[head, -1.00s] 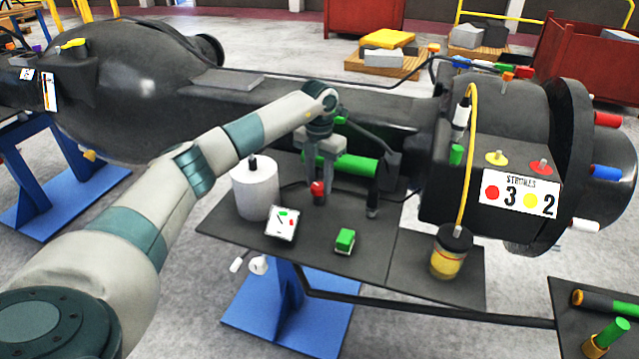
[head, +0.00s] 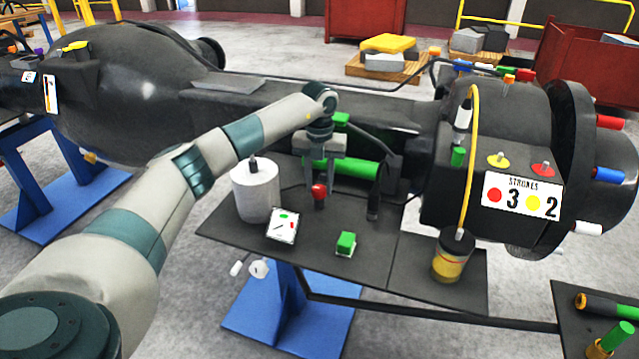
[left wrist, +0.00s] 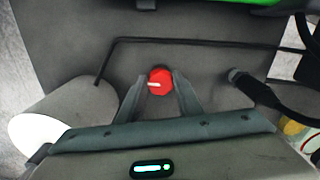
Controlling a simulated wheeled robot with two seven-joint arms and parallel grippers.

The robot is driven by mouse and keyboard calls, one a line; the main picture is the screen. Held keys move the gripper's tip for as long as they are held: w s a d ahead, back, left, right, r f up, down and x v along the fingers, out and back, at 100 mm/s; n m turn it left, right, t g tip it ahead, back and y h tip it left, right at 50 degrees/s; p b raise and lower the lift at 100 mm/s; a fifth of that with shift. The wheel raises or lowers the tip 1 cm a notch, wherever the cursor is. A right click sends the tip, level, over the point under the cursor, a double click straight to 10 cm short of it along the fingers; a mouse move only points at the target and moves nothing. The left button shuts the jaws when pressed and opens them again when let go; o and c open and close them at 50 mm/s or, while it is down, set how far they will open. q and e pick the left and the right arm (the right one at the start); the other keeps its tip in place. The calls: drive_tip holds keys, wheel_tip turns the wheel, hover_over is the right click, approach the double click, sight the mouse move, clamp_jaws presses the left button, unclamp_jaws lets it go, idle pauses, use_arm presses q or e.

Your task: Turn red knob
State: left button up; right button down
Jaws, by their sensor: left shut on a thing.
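The red knob (head: 319,190) stands on a dark post on the dark shelf (head: 385,255), right of the white cylinder. In the left wrist view the red knob (left wrist: 160,82) looks faceted, with a white mark pointing left. My left gripper (head: 321,178) reaches down from above at the knob. In the left wrist view the fingers of my left gripper (left wrist: 161,85) flank the knob, shut on it. The exact finger contact is hard to see in the head view. My right gripper is not in view.
A white cylinder (head: 256,194) stands left of the knob. A white card (head: 283,225) and a green block (head: 345,244) are in front. A black upright piece (head: 374,203) stands to the right, and a green bar (head: 352,167) lies behind. A yellow jar (head: 450,262) is farther right.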

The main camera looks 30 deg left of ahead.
use_arm(q)
drive_tip(key=shift+r, duration=0.1)
drive_tip(key=o, duration=1)
drive_tip(key=shift+o, duration=0.2)
wheel_tip(320, 180, up, 8)
drive_tip(key=b, duration=0.2)
drive_tip(key=shift+w+b, duration=0.1)
drive_tip(key=shift+b, duration=0.25)
wheel_tip(320, 180, up, 3)
wheel_tip(320, 180, up, 5)
drive_tip(key=b, duration=0.1)
hover_over(320, 187)
drive_tip(key=shift+r, duration=0.65)
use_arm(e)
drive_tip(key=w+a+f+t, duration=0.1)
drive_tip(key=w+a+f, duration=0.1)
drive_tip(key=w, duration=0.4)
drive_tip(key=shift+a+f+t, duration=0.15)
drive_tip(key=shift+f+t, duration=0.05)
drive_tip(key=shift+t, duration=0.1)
